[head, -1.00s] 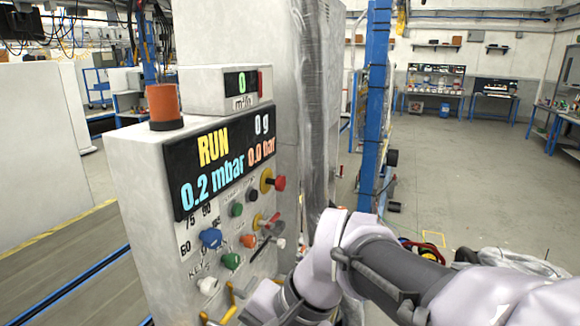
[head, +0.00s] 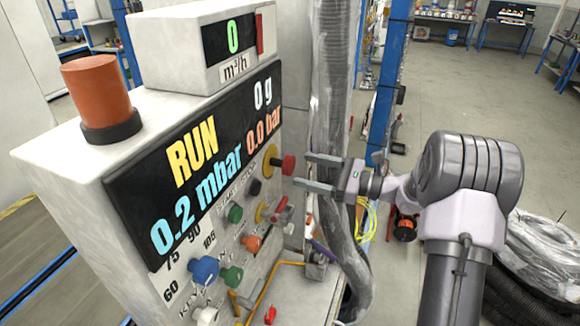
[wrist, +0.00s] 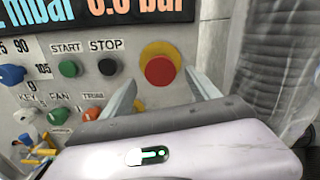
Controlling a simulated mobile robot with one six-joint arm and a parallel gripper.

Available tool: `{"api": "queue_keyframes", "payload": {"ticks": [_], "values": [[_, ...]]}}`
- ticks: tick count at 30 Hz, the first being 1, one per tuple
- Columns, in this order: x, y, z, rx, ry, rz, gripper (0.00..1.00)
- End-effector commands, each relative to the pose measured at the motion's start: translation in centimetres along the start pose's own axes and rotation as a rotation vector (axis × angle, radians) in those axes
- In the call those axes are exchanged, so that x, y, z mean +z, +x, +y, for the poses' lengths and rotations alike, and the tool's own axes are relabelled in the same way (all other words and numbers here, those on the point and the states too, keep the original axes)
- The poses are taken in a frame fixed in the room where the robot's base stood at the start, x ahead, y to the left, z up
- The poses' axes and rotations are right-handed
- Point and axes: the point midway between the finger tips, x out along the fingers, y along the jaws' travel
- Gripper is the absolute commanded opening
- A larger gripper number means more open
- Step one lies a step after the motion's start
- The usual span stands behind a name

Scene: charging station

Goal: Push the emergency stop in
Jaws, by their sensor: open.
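The emergency stop is a red mushroom button (head: 288,165) on a yellow round plate, at the right side of the control panel (head: 120,240) in the head view. In the wrist view the red button (wrist: 160,71) sits ahead of the gap between my fingers. My gripper (head: 313,172) is open and empty, with its fingers pointing left at the button. The fingertips appear close to the button; I cannot tell whether they touch it. The wrist view shows my gripper (wrist: 162,92) with its two fingers spread on either side below the button.
Beside the stop are a black button (wrist: 107,67) labelled STOP and a green button (wrist: 68,68) labelled START. Coloured knobs, including a blue one (head: 203,269), lie lower on the panel. A plastic-wrapped hose (head: 335,120) runs behind my gripper. An orange beacon (head: 97,92) stands on top.

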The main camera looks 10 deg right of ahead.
Motion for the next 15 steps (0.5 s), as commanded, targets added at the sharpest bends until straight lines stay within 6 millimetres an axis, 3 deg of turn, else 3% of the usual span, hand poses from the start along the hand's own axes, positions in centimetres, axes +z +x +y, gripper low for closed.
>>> {"api": "queue_keyframes", "payload": {"ticks": [6,15], "values": [[-0.1,4.3,0.1,0.002,-0.001,0.001,0.7],[0.0,5.7,0.0,0.001,0.0,0.001,0.7]]}}
